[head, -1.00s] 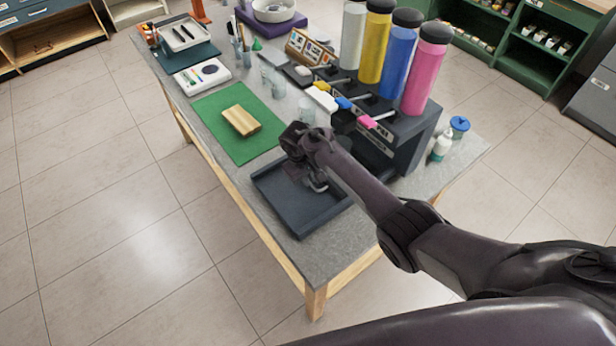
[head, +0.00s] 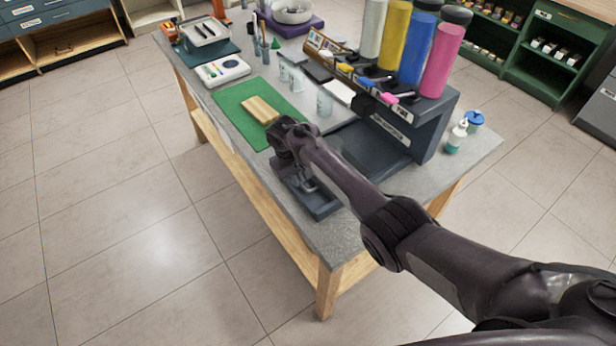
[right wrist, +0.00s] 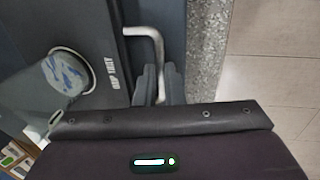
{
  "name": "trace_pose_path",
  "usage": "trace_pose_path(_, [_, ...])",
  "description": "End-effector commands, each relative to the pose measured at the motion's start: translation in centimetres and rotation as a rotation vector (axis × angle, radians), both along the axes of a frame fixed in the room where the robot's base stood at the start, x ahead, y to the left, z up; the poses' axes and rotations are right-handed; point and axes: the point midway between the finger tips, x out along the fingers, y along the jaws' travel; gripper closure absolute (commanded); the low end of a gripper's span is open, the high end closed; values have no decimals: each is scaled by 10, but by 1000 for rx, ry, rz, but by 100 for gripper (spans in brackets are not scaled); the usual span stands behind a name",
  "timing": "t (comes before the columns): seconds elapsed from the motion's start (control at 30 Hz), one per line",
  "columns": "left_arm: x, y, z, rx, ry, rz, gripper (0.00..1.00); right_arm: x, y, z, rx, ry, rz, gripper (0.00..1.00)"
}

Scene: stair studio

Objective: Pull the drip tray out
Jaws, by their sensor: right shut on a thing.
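The drip tray (right wrist: 106,35) is a dark slab with a "DRIP TRAY" label and a pale bent handle (right wrist: 157,48) in the right wrist view. My right gripper (right wrist: 159,88) has its fingers around the handle. In the head view the right gripper (head: 304,184) is low over the dark rimmed platform (head: 320,208) near the table's front edge. A dark flat surface (head: 368,148) runs back under the dispenser (head: 425,120); my arm hides where it meets the platform. My left gripper is not in view.
A clear cup (head: 325,103) stands left of the dispenser. A green mat (head: 236,100) with a wooden block (head: 261,110) lies left of my gripper. Bottles (head: 457,137) stand at the right. Tile floor (head: 150,250) is clear in front.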

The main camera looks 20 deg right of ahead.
Motion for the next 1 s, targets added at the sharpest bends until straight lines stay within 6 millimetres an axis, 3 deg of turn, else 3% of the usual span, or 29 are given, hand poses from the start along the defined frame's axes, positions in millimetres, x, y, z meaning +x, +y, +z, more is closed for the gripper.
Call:
trace_pose_path(0.1, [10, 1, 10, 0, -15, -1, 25, -9, 20, 3, -2, 5, 1, 100])
trace_pose_path(0.33, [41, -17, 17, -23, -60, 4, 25, -17, 44, 1, -1, 4, 0, 100])
trace_pose_path(0.83, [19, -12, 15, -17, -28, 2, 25, -19, 49, 1, -2, 2, -2, 100])
trace_pose_path(0.87, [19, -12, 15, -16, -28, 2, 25, -19, 49, 1, -2, 2, -2, 88])
trace_pose_path(1.0, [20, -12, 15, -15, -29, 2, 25, -19, 49, 1, -2, 2, -2, 69])
